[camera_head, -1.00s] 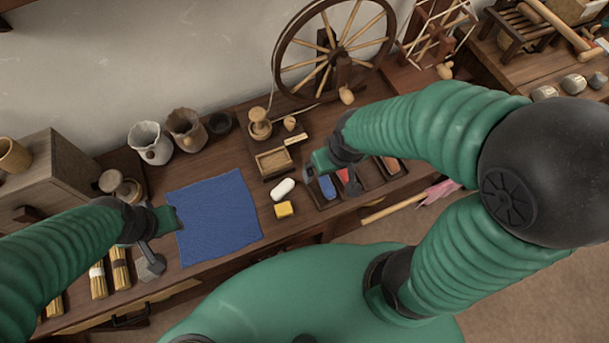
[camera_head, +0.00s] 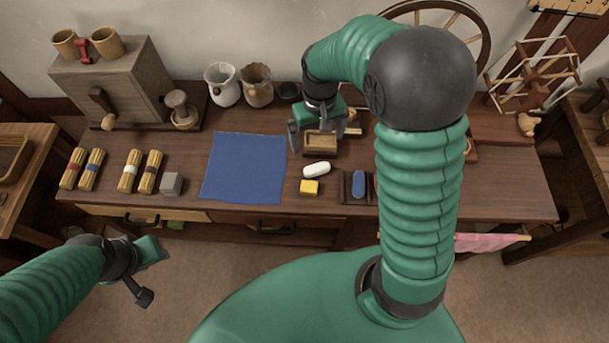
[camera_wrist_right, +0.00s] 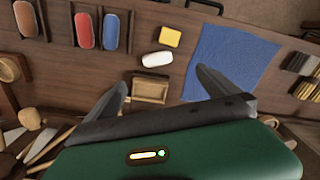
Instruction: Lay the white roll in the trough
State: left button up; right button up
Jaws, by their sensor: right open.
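The white roll (camera_head: 316,169) lies on the bench, just behind a yellow block (camera_head: 310,187). The trough (camera_head: 321,143), a small open wooden box, stands behind the roll and is partly hidden by my right gripper in the head view. My right gripper (camera_head: 318,134) is open and empty above the trough. In the right wrist view, the roll (camera_wrist_right: 157,59) and the trough (camera_wrist_right: 150,89) show between and beyond the open fingers (camera_wrist_right: 162,80); the roll is apart from both fingers. My left gripper (camera_head: 143,272) hangs in front of the bench, over the floor; its jaws are unclear.
A blue cloth (camera_head: 245,168) lies left of the roll. Coloured bars in dark trays, including a blue one (camera_head: 358,184), lie to the right. Pots (camera_head: 222,84) and a spinning wheel (camera_head: 455,28) stand behind. A grey block (camera_head: 172,184) and several bristle bundles lie at left.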

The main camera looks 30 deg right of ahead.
jog(key=b, duration=0.2)
send_over(317, 166)
jog(key=f, duration=1.1)
jog(key=shift+s+a+f, duration=0.2)
jog(key=shift+s+a, duration=0.05)
jog(key=f, duration=0.1)
jog(key=f+b, duration=0.1)
jog(key=f, duration=0.3)
jog(key=shift+w+d+f, duration=0.15)
jog(key=shift+w+d, duration=0.05)
jog(key=shift+w, duration=0.05)
jog(key=shift+c, duration=1.1)
jog(key=c, duration=1.3)
